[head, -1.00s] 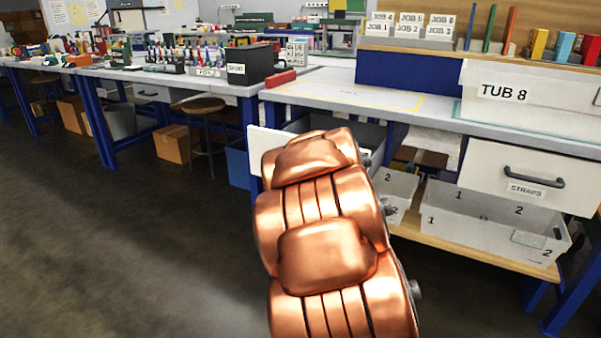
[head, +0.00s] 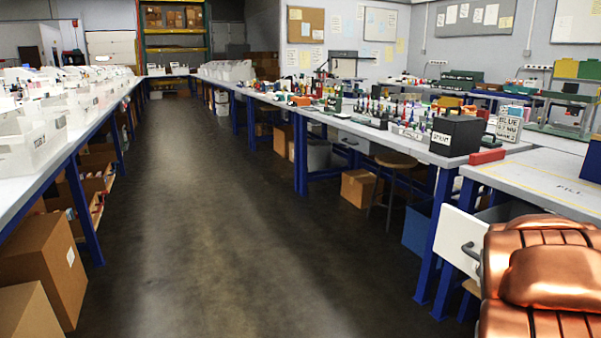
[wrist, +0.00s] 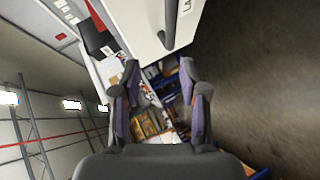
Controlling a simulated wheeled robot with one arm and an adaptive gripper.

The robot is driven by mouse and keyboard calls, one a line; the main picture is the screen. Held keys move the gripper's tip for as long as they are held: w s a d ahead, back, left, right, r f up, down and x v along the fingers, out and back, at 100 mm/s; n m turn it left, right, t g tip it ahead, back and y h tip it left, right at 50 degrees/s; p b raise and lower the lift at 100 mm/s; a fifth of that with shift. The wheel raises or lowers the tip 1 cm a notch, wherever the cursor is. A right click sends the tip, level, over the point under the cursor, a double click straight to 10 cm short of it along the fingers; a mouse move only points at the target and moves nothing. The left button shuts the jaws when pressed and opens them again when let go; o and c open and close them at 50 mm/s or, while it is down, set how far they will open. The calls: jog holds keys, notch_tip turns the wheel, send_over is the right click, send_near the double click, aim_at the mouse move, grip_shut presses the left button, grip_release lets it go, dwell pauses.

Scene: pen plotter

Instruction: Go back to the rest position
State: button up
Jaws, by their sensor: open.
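My gripper (wrist: 158,95) shows in the wrist view with its two dark, purple-padded fingers spread apart. Nothing is held between them; several coloured items and boxes show beyond the gap, too small to name. In the head view only part of my copper-coloured arm shows at the lower right, and the gripper is out of sight. A white drawer front (head: 462,238) with a grey handle stands just left of my arm there. In the wrist view a white front (wrist: 140,20) with a handle and a partly cut-off label is above the fingers.
A clear dark floor aisle (head: 225,220) runs between two rows of benches. Cardboard boxes (head: 48,268) stand under the left bench. On the right, a stool (head: 393,160) and another box (head: 358,188) are under the bench. A black bin (head: 457,136) sits on top.

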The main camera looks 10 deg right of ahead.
jog(key=s+a+r+m+g+y+p, duration=0.3)
jog(key=s+a+r+g+p, duration=0.4)
jog(key=s+a+r+p, duration=0.6)
jog(key=s+a+r+m+g+y+p, duration=0.4)
jog(key=s+a+r+p, duration=1)
jog(key=s+a+p, duration=0.4)
jog(key=s+a+m+g, duration=0.1)
jog(key=a+g, duration=0.1)
jog(key=shift+s+r+g+p, duration=0.2)
jog(key=shift+s+g+p, duration=0.2)
